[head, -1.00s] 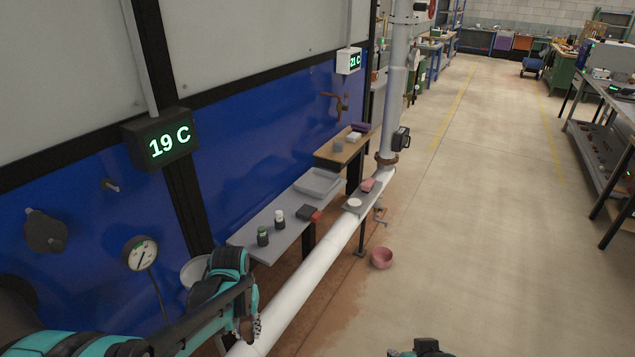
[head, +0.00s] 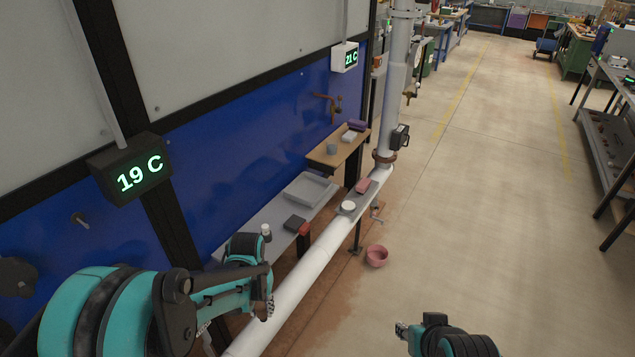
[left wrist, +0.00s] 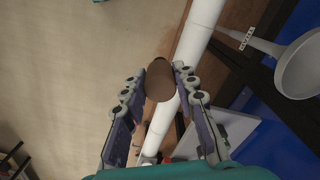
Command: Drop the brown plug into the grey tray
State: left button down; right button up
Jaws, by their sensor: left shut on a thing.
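The brown plug (left wrist: 159,82) is a rounded brown piece between the fingers of my left gripper (left wrist: 157,86) in the left wrist view. The fingers are shut on it from both sides. In the head view my left gripper (head: 267,305) is beside the white pipe, and the plug cannot be made out there. The grey tray (head: 311,188) is a shallow rimmed tray on the grey shelf, farther back than my left gripper and apart from it. My right gripper (head: 403,329) is at the bottom of the head view, too small to read.
A white pipe (head: 313,267) runs along the shelf front. A pink bowl (head: 376,256) is on the floor.

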aim_at(315, 192)
jog(key=i+l, duration=0.2)
jog(key=i, duration=0.2)
jog(key=i+l+z, duration=0.1)
jog(key=i+l, duration=0.35)
jog(key=i, duration=0.3)
jog(key=i+j, duration=0.1)
jog(key=i, duration=0.3)
jog(key=i+z, duration=0.15)
jog(key=i, duration=0.2)
jog(key=i+j, duration=0.1)
jog(key=i+j+z, duration=0.15)
jog(key=j, duration=0.2)
